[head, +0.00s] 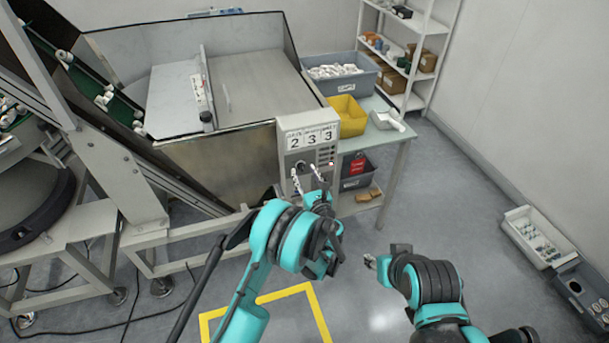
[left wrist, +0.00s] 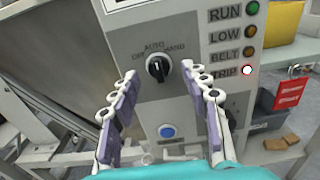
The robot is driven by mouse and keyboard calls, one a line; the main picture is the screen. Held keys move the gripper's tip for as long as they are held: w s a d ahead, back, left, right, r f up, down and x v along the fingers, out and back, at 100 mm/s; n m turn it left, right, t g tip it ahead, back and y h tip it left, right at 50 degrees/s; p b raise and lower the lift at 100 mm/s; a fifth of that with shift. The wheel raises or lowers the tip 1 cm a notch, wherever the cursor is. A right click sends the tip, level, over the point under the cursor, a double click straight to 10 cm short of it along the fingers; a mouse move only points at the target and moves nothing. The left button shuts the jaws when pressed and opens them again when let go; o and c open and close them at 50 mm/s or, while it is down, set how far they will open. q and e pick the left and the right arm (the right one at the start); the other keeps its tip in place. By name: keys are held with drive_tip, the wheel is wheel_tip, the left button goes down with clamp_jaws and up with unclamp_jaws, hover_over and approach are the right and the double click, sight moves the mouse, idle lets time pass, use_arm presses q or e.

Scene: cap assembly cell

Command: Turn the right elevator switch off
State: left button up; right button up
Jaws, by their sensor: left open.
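The elevator control box (head: 308,122) is a grey panel on the hopper's right front corner. Its black rotary switch (left wrist: 158,68) has OFF, AUTO and HAND marked around it. The knob stands roughly upright, toward AUTO; its exact setting is hard to tell. My left gripper (head: 308,181) is open in front of the panel. In the left wrist view its two fingers (left wrist: 160,98) are spread below and to either side of the knob, apparently not touching it. My right gripper (head: 370,262) is low over the floor, away from the panel; its opening is unclear.
A blue button (left wrist: 167,131) sits below the knob. RUN, LOW, BELT and TRIP lamps line the panel's right; the TRIP lamp (left wrist: 247,70) glows. A table with a yellow bin (head: 347,117) stands close right. Open floor lies in front.

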use_arm(q)
drive_tip(key=shift+w+a, duration=0.2)
drive_tip(key=shift+w, duration=0.25)
clamp_jaws()
drive_tip(key=n, duration=0.4)
drive_tip(key=shift+n, duration=2.4)
